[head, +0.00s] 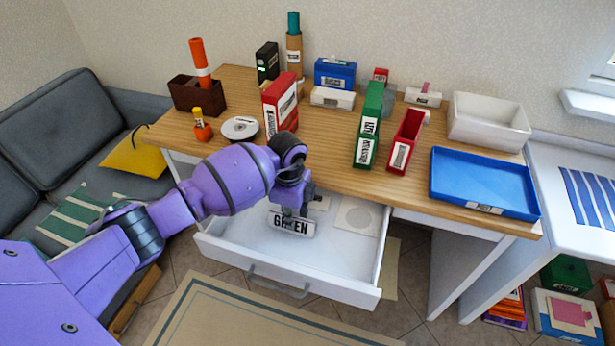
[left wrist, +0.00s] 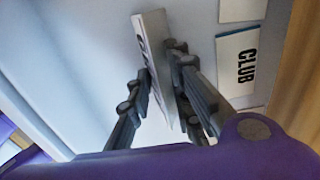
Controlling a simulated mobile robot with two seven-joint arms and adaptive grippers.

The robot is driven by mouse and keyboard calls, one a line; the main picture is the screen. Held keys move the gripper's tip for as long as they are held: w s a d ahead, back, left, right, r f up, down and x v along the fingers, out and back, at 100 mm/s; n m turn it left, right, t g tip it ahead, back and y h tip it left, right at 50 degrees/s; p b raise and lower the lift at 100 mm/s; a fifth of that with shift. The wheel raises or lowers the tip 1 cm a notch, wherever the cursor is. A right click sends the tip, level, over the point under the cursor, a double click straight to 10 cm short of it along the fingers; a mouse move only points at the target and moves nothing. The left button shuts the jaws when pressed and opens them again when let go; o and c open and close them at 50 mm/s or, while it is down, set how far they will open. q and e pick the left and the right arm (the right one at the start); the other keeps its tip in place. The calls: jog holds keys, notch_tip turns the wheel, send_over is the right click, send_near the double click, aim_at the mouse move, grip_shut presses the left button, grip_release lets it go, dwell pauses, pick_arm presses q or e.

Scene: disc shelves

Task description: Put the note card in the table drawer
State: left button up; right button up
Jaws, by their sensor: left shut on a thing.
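The table drawer (head: 330,268) is pulled open below the wooden table top (head: 335,175). My left gripper (head: 292,212) is over the open drawer and shut on a white note card (head: 292,224) with large dark letters, partly hidden, reading like "GR-EN". In the left wrist view the card (left wrist: 152,65) is seen nearly edge-on between the two fingers of the gripper (left wrist: 160,95). I cannot tell whether the card touches the drawer floor. A flat card marked "CLUB" (left wrist: 238,70) lies in the drawer to the right. My right gripper is not in view.
A white square sleeve (head: 358,216) lies at the drawer's right rear. The table bears a blue tray (head: 485,182), a white bin (head: 490,120), red and green upright cases, and a disc (head: 240,128). A rug (head: 240,315) lies on the floor in front.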

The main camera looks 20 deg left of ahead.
pick_arm(q)
jog(key=o, duration=0.7)
jog(key=shift+o, duration=0.2)
notch_tip(320, 180, up, 12)
jog(key=p, duration=0.1)
jog(key=shift+r, duration=0.15)
